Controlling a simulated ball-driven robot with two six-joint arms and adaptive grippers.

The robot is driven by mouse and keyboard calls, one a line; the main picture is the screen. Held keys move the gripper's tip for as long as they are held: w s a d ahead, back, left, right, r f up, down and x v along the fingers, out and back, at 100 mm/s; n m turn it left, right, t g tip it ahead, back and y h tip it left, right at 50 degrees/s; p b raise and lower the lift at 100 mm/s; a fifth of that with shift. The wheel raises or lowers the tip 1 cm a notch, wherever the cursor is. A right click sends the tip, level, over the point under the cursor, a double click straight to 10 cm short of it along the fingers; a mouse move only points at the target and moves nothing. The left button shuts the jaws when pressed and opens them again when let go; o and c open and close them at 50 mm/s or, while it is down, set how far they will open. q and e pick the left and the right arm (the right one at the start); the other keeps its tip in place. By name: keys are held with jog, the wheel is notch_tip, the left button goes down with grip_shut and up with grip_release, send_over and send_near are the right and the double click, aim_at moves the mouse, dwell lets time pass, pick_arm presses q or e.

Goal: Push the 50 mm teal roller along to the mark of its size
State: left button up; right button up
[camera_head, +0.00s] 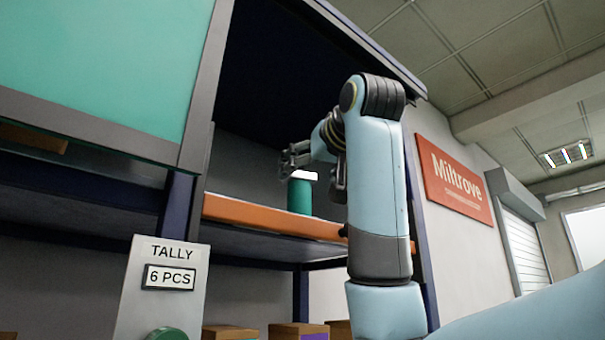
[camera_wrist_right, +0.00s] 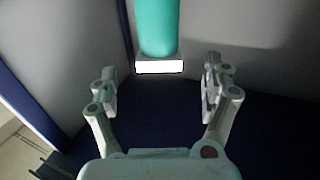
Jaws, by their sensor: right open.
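The teal roller (camera_head: 299,197) stands upright on an orange-edged shelf (camera_head: 262,216) in the head view, with a white cap on its upper end. In the right wrist view the roller (camera_wrist_right: 157,27) comes in from the top, its white end framed by the two fingers with a gap on each side. My right gripper (camera_head: 294,158) is open, at the top of the roller in the head view; I cannot tell whether it touches. My right arm covers the shelf's right part. No size mark can be made out. My left gripper is not in view.
A dark upright post (camera_head: 180,207) and a teal panel (camera_head: 105,62) bound the bay on the left. A tally sign (camera_head: 135,300) reading 6 PCS stands in front. Several boxes (camera_head: 288,331) sit below the shelf. A red Miltrove sign (camera_head: 455,180) hangs on the wall at right.

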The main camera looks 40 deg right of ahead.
aim_at(300, 183)
jog(key=p+x, duration=0.2)
jog(key=x, duration=0.3)
jog(key=shift+w+d, duration=0.15)
jog(key=shift+w, duration=0.2)
jog(key=shift+w+d, duration=0.15)
jog(key=shift+w, duration=0.4)
jog(key=shift+c, duration=0.3)
jog(key=c, duration=1.5)
